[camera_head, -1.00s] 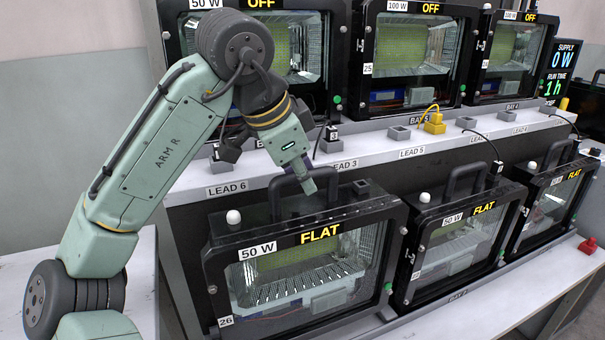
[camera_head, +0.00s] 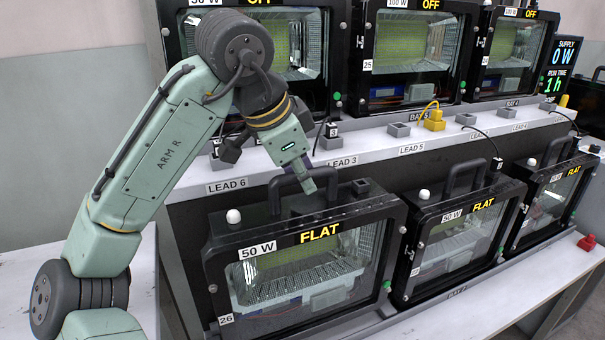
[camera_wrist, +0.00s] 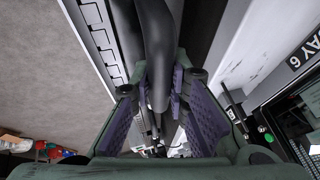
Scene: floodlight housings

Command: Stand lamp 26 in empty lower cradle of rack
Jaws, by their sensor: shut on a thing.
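Lamp 26 (camera_head: 228,250) is a black-framed, glass-fronted floodlight marked 50 W and FLAT, upright at the lower left of the rack in the head view. My gripper (camera_head: 305,180) is above it, shut on its black top handle. In the wrist view the handle (camera_wrist: 157,50) runs between the purple finger pads (camera_wrist: 160,105). The rack (camera_head: 290,170) has a lower row with two more FLAT lamps to the right, the nearer being the middle lamp (camera_head: 412,262). The lower cradle under lamp 26 is mostly hidden, and I cannot tell whether the lamp rests on it.
Upper lamps marked OFF stand behind, one numbered 25 (camera_head: 366,66). The light shelf with lead labels (camera_head: 342,162) carries grey sockets and a yellow plug (camera_head: 434,121). The middle lower lamp stands close to lamp 26's right side. A red block (camera_head: 588,243) lies far right.

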